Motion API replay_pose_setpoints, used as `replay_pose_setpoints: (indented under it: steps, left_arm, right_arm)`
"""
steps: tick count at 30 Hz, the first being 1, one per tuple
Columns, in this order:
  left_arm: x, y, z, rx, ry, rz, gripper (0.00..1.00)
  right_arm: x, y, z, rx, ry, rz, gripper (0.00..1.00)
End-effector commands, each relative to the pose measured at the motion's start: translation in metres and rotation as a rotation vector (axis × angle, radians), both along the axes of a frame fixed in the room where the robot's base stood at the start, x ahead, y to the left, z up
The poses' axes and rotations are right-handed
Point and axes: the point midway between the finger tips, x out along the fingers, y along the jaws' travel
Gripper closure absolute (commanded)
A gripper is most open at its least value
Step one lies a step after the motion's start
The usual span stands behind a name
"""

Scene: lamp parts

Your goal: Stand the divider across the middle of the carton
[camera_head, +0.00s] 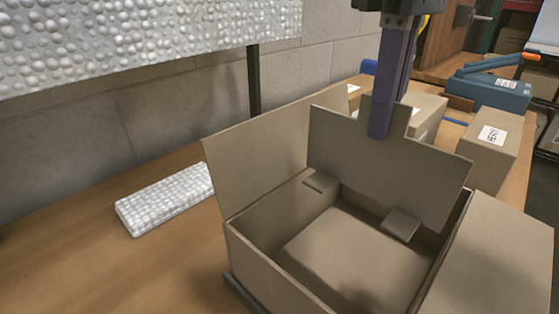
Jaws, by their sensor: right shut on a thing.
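The open carton (262,268) stands on the table, its flaps folded outward. The divider (385,165) is a flat brown cardboard panel with a tab at its top. My right gripper (380,130) comes down from above and is shut on the divider at this tab. It holds the panel roughly upright over the far part of the carton. I cannot tell whether its lower edge touches anything. Two small cardboard pieces, one at the left wall (320,182) and one at the right (400,223), show inside the carton. The carton floor between them is bare. My left gripper is not in view.
A white bubble-textured pad (165,196) lies on the table left of the carton. A large bubble-textured sheet (130,40) hangs at the back left. Labelled boxes (485,150) and a blue tool with an orange handle (492,88) stand behind at right. The front left table is clear.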

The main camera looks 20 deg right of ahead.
Motion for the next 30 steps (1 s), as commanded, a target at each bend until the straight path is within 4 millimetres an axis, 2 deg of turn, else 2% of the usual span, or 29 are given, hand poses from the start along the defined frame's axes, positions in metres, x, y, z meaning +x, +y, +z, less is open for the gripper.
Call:
replay_pose_setpoints:
  steps: [1, 3, 9, 16, 22, 30]
  left_arm:
    - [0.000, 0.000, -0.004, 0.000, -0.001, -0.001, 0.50]
    - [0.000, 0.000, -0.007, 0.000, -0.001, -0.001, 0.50]
    - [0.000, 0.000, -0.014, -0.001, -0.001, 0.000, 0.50]
    - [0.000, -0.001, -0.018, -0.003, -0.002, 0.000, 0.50]
    - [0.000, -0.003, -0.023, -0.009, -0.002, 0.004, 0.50]
    - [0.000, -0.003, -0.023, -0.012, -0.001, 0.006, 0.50]
  right_arm:
    - [-0.001, -0.001, -0.018, -0.002, 0.005, -0.001, 1.00]
    - [-0.001, -0.001, -0.039, -0.002, 0.005, -0.001, 1.00]
    - [0.000, 0.000, -0.085, -0.001, 0.001, -0.001, 1.00]
    - [0.000, 0.000, -0.107, -0.001, 0.000, -0.001, 1.00]
    - [0.000, 0.000, -0.138, -0.001, 0.001, -0.002, 1.00]
    - [0.000, 0.000, -0.142, 0.000, -0.002, 0.000, 1.00]
